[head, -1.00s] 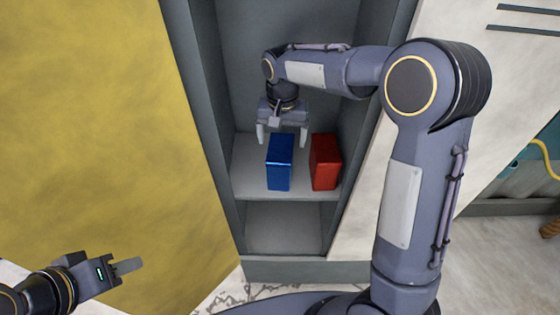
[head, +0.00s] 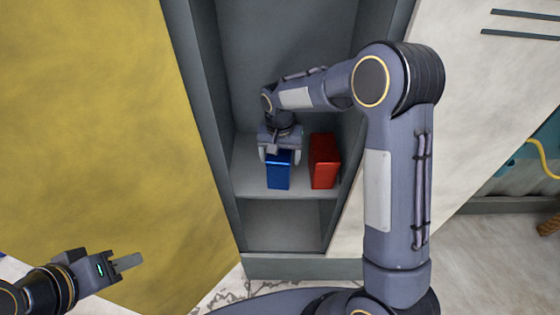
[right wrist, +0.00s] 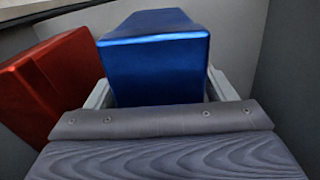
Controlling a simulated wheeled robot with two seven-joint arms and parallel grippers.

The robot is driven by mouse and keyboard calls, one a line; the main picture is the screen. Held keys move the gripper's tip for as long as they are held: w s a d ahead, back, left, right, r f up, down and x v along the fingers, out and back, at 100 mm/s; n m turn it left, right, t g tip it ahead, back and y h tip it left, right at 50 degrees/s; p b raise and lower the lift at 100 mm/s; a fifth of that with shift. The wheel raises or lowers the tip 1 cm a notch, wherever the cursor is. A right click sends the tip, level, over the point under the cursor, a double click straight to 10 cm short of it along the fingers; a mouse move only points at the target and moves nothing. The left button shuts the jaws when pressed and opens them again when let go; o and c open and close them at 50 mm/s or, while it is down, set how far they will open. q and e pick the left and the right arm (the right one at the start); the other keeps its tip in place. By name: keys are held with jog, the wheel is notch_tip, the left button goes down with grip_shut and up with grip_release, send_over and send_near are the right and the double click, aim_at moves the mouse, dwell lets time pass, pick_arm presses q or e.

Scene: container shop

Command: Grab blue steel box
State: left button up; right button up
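The blue steel box (head: 278,176) stands upright on a shelf of the grey cabinet. My right gripper (head: 279,158) is over its upper part, with a finger on each side. In the right wrist view the blue box (right wrist: 155,65) lies between the two fingers (right wrist: 158,92), which look spread about its width; whether they press on it I cannot tell. The gripper body hides part of the box. My left gripper (head: 128,262) is low at the left, far from the box, seen side-on, and its opening is not clear.
A red box (head: 323,162) stands close to the right of the blue one; it also shows in the right wrist view (right wrist: 45,85). The cabinet's side walls (head: 205,110) flank the shelf (head: 308,194). A yellow panel (head: 90,130) is at the left.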

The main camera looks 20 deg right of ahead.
jog(key=c, duration=1.2)
jog(key=shift+r, duration=0.1)
